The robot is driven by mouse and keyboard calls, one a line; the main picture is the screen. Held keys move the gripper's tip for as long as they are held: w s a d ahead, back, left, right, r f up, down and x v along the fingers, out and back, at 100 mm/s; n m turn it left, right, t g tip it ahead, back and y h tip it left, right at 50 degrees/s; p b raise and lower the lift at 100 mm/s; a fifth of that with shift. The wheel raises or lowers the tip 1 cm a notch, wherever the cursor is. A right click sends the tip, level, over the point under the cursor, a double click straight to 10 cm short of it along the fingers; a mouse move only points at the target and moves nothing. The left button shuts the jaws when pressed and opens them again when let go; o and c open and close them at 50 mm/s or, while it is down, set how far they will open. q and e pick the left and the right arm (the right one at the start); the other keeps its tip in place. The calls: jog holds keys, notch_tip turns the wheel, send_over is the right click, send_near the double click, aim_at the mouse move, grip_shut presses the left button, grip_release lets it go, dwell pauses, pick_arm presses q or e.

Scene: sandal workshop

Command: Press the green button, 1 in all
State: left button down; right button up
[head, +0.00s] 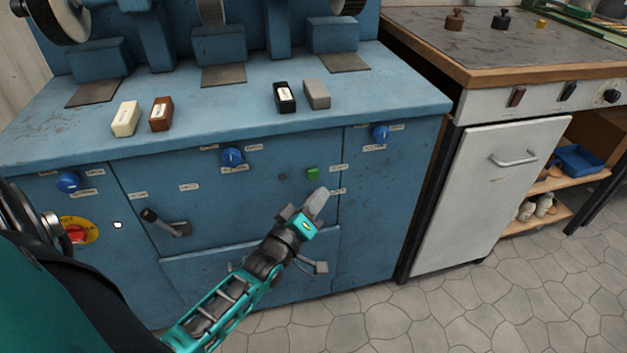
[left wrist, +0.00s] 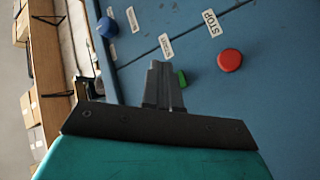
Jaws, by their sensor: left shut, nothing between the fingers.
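My right gripper is not in view.
A red button (left wrist: 230,60) by a STOP label is close to the green one in the left wrist view. Blue knobs (head: 232,157), a lever (head: 165,224) and a red-yellow switch (head: 77,232) are on the panel. Several blocks (head: 285,97) lie on the machine top.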

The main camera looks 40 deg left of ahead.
aim_at(313, 174)
pick_arm(q)
jog(key=shift+w+a, duration=0.95)
jog(key=shift+a, duration=0.2)
dwell(1.3)
jog(key=shift+w+a, duration=0.25)
jog(key=shift+a, duration=0.05)
jog(key=shift+w+a+b, duration=0.3)
jog(key=shift+a, duration=0.05)
dwell(0.8)
jog(key=shift+s+d, duration=0.1)
jog(key=shift+s+d+p, duration=0.5)
jog(key=shift+d+p, duration=0.1)
